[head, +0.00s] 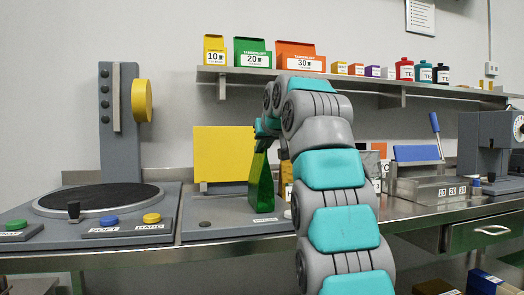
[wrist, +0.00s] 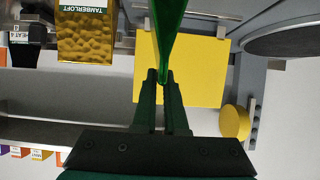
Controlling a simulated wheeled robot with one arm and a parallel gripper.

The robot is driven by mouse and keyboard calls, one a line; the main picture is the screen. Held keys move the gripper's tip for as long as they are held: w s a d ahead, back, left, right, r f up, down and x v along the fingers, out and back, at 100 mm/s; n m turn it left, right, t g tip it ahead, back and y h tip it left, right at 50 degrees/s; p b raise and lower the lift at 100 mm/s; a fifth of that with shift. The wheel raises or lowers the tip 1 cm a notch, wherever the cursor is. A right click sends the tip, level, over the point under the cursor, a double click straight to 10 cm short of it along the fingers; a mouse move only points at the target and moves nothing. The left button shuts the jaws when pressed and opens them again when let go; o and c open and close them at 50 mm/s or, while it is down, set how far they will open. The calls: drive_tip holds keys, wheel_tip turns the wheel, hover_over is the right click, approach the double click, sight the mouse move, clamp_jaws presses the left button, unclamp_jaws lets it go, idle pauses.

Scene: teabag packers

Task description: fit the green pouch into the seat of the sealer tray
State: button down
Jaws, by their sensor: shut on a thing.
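The green pouch (head: 262,188) hangs upright below my gripper (head: 264,140), wide end down and narrow end up. My gripper is shut on the narrow top end, and the wrist view shows the fingertips (wrist: 164,78) pinching the pouch (wrist: 168,30). The pouch is over the right part of a grey bench unit (head: 205,228) with an upright yellow panel (head: 222,155), likely the sealer. Its bottom is close to the unit's top; I cannot tell whether they touch. The seat itself cannot be made out in either view.
A gold Tamberloft packet (wrist: 86,38) stands close beside the pouch, mostly behind my arm in the head view. A round dark plate unit (head: 97,200) with coloured buttons is at left. A shelf (head: 350,75) with boxes and jars runs above. A metal bin (head: 432,188) stands at right.

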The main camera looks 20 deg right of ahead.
drive_tip(key=shift+f, duration=0.15)
drive_tip(key=c, duration=1)
unclamp_jaws()
drive_tip(key=shift+r, duration=0.25)
drive_tip(key=v, duration=1.2)
drive_tip(key=shift+f, duration=0.1)
